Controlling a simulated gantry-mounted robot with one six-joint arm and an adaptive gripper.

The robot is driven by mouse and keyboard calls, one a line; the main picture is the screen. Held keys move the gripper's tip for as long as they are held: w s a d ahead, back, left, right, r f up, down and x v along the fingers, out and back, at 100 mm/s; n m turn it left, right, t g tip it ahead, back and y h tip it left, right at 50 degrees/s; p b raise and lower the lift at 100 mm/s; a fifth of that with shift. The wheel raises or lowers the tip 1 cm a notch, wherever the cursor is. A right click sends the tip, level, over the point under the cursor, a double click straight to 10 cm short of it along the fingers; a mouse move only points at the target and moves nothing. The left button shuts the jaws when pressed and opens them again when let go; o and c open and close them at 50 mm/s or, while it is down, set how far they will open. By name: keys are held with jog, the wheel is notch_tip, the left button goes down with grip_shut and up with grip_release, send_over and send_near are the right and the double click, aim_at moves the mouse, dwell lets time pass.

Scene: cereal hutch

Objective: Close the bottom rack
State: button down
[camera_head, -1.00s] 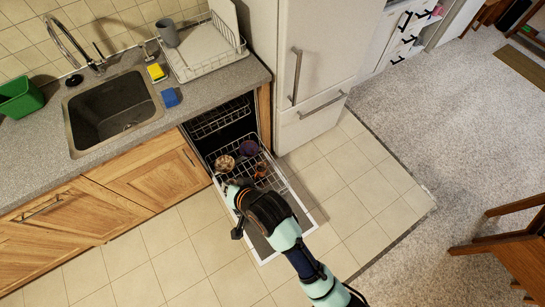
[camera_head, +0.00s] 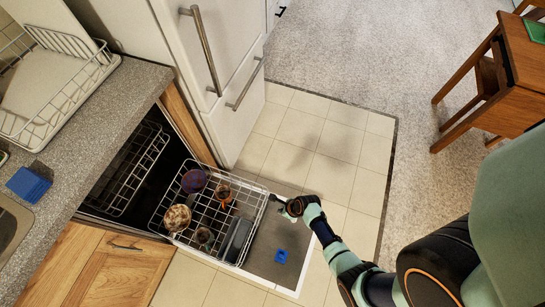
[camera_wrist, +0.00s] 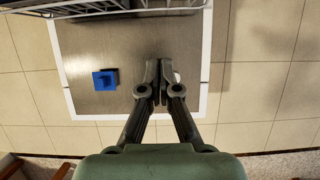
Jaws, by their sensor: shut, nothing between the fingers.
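The bottom rack (camera_head: 200,240) of the dishwasher is pulled out over the open door (camera_head: 267,240). It is a white wire rack holding several dishes; its front edge also shows at the top of the wrist view (camera_wrist: 245,8). My gripper (camera_head: 276,199) is at the rack's front right side, over the door. In the wrist view the gripper's fingers (camera_wrist: 157,66) are together and empty, pointing toward the rack's front edge. I cannot tell whether they touch the rack.
A blue block-like thing (camera_head: 281,256) lies on the open door. The upper rack (camera_head: 130,170) is inside the dishwasher. The counter (camera_head: 90,130) and fridge (camera_head: 215,70) stand close by. The tiled floor (camera_head: 330,150) beside the door is clear.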

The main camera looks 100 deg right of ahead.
jog(key=w+d+f+b, duration=0.4)
jog(key=w+f+b, duration=0.2)
jog(key=f+b, duration=0.1)
jog(key=shift+w+f, duration=0.15)
jog(key=shift+f, duration=0.3)
jog(key=shift+d, duration=0.1)
